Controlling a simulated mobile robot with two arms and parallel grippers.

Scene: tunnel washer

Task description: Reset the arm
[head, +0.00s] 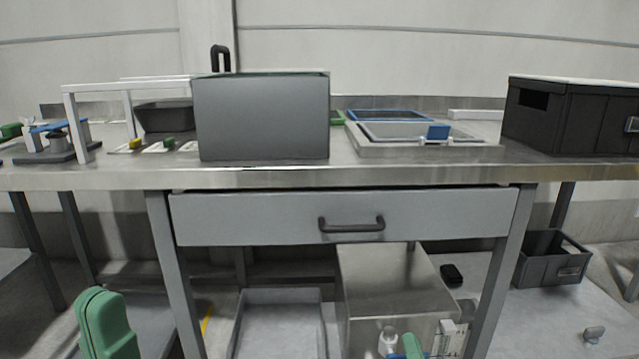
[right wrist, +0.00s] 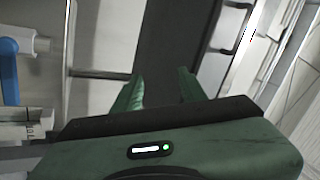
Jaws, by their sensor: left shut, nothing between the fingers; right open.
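My left gripper (head: 106,325) shows as green fingers at the lower left of the head view, shut and empty, in front of the table and below its top. My right gripper (right wrist: 160,90) shows in the right wrist view with its two green fingers apart and nothing between them.
A steel table (head: 420,172) with a closed drawer (head: 270,222) stands ahead. On it are a grey box (head: 262,118), a tray with a blue clip (head: 437,132) and a black bin (head: 585,115). Below are a metal box (head: 385,285) and a dark crate (head: 550,262).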

